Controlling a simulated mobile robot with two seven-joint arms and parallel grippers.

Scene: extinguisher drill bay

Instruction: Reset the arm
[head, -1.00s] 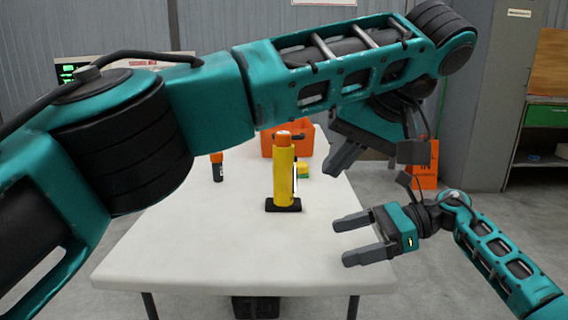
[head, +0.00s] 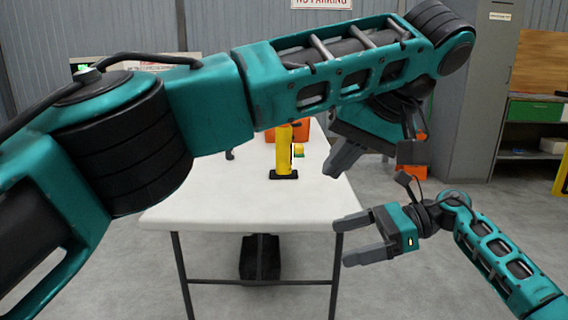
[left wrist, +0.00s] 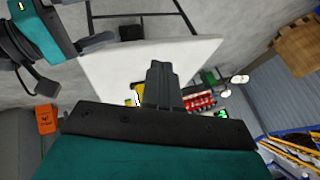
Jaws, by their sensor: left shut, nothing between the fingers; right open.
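My left arm crosses the upper part of the head view. Its gripper (head: 345,160) is shut and empty, pointing down and left near the table's right side. It also shows in the left wrist view (left wrist: 160,72), over the table. My right gripper (head: 350,240) is lower, open and empty, with its fingers pointing left beside the table's front right corner. The yellow extinguisher (head: 284,160) stands upright on a black base on the white table (head: 235,207). My left forearm hides its top in the head view. Neither gripper touches it.
An orange box (head: 301,127) and a small yellow-green block (head: 299,150) are behind the extinguisher. A dark object (head: 262,257) is under the table. A grey cabinet (head: 480,90) and a workbench (head: 530,135) stand at right. The floor in front of the table is clear.

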